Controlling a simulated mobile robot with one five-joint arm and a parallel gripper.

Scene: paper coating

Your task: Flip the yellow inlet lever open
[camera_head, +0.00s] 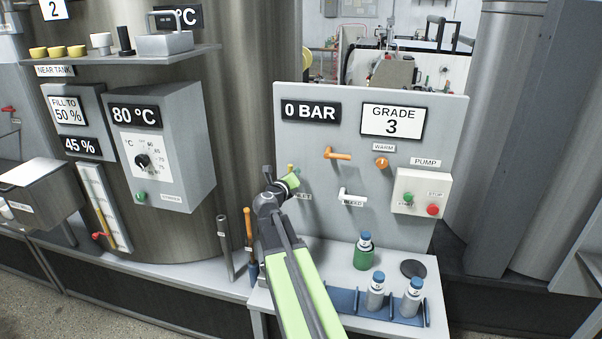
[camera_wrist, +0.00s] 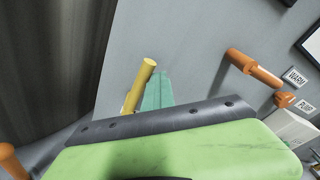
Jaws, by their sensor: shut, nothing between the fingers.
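The yellow inlet lever (camera_wrist: 140,85) shows in the wrist view as a short yellow rod standing out by the grey panel, tilted up and to the right. Its lower end is partly hidden behind my gripper body. My gripper's teal fingers (camera_wrist: 158,88) are shut and empty, just right of the lever; I cannot tell if they touch it. In the head view my gripper (camera_head: 291,179) is in front of the panel's left part, beside the partly covered inlet label (camera_head: 303,196). The lever is mostly hidden there.
The grey panel (camera_head: 455,125) also carries an orange handle (camera_head: 338,154), an orange knob (camera_head: 382,162), a white lever (camera_head: 352,198) and a pump box (camera_head: 421,186). Bottles (camera_head: 375,292) stand in a blue rack on the shelf below. A large metal tank is left of the panel.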

